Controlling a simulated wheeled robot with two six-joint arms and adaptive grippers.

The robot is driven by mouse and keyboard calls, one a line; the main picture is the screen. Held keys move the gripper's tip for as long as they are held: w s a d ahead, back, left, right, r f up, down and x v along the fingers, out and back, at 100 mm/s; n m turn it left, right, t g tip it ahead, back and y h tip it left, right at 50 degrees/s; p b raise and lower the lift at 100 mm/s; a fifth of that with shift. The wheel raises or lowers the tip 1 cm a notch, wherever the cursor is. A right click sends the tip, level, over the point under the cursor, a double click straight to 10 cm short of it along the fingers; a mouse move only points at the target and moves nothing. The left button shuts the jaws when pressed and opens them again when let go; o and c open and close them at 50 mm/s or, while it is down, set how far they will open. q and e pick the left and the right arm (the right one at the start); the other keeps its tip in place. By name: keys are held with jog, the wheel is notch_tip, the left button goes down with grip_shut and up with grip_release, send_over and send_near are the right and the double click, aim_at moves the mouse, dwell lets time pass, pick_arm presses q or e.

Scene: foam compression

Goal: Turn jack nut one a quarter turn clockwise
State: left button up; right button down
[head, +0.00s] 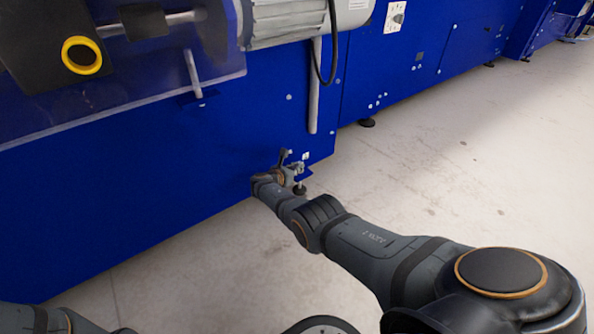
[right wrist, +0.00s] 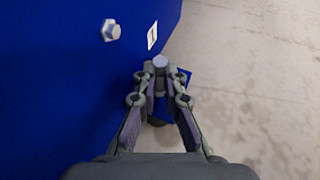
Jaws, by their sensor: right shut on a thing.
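My right gripper (right wrist: 161,78) is shut on jack nut one (right wrist: 160,62) at the foot of the blue machine. Only the grey, round top of the nut shows between the fingertips. The rest is hidden by the fingers, so its angle cannot be read. A white label (right wrist: 152,35) with a dark mark like a 1 is on the machine wall just above it. In the head view my right gripper (head: 294,170) is small at the machine's lower corner, and the nut cannot be made out there. My left gripper is out of view.
The blue machine wall (head: 110,190) stands close on the left. A hex bolt head (right wrist: 111,31) sticks out of it near my right gripper. A blue bracket (right wrist: 184,74) is beside the fingers. The pale concrete floor (head: 470,150) to the right is clear.

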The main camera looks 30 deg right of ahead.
dwell(0.3)
jog(key=c, duration=1.4)
grip_release()
jog(key=shift+c, duration=0.2)
jog(key=shift+a, duration=0.15)
jog(key=shift+s+a+r, duration=0.2)
jog(key=shift+a, duration=0.4)
jog(key=v, duration=1)
jog(key=shift+s, duration=0.3)
jog(key=shift+a+r, duration=0.1)
